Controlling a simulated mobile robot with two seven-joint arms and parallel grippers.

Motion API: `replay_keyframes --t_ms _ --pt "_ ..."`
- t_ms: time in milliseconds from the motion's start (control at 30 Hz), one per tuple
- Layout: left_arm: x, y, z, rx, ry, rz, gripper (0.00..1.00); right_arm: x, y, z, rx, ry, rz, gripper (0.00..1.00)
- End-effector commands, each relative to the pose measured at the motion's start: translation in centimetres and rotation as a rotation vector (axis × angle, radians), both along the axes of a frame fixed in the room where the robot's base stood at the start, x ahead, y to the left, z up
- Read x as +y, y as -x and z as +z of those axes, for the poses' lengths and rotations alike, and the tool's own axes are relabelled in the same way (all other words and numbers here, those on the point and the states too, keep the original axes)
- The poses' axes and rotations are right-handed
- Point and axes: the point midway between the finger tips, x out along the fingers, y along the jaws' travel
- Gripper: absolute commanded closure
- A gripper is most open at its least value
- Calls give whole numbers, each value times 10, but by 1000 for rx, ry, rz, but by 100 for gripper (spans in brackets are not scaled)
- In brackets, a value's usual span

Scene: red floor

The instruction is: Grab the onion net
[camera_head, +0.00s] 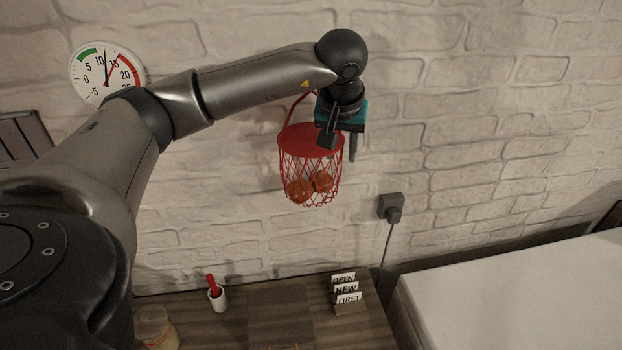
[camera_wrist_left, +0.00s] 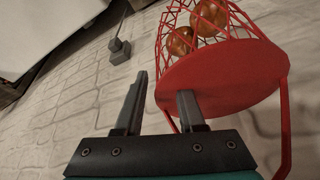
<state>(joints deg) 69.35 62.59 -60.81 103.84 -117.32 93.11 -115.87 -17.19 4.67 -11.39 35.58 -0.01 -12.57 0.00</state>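The onion net (camera_head: 311,141) hangs in front of the white brick wall, a red mesh basket with a red disc on top and a red loop handle. Onions (camera_head: 300,190) sit low inside it. My left gripper (camera_head: 341,147) is open at the net's upper right side, with one finger in front of the net and one to its right. In the left wrist view the red disc (camera_wrist_left: 225,85) lies beyond and right of the gripper (camera_wrist_left: 162,102); one finger overlaps it. Nothing is clearly clamped; contact cannot be told. My right gripper is not in view.
A wall socket with a plug (camera_head: 391,207) is right of the net. Below is a wooden surface (camera_head: 270,310) with a white cup (camera_head: 217,298), a jar (camera_head: 156,327) and small signs (camera_head: 346,293). A dial thermometer (camera_head: 107,74) hangs upper left; a white surface (camera_head: 520,290) lies right.

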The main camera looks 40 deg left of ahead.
Motion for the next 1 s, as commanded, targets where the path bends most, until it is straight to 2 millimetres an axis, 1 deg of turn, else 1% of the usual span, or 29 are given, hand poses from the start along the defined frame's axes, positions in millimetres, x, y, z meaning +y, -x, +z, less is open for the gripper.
replay_keyframes --t_ms 200,233,500,567,1000 --pt "0 -1 -1 0 0 0 62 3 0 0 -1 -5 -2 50" --pt "0 -1 -1 0 0 0 64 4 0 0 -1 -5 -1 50" --pt "0 -1 -1 -1 0 0 94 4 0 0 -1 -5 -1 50" --pt "0 0 -1 -1 0 0 100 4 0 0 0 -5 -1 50" --pt "0 0 0 -1 0 0 100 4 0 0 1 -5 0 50"
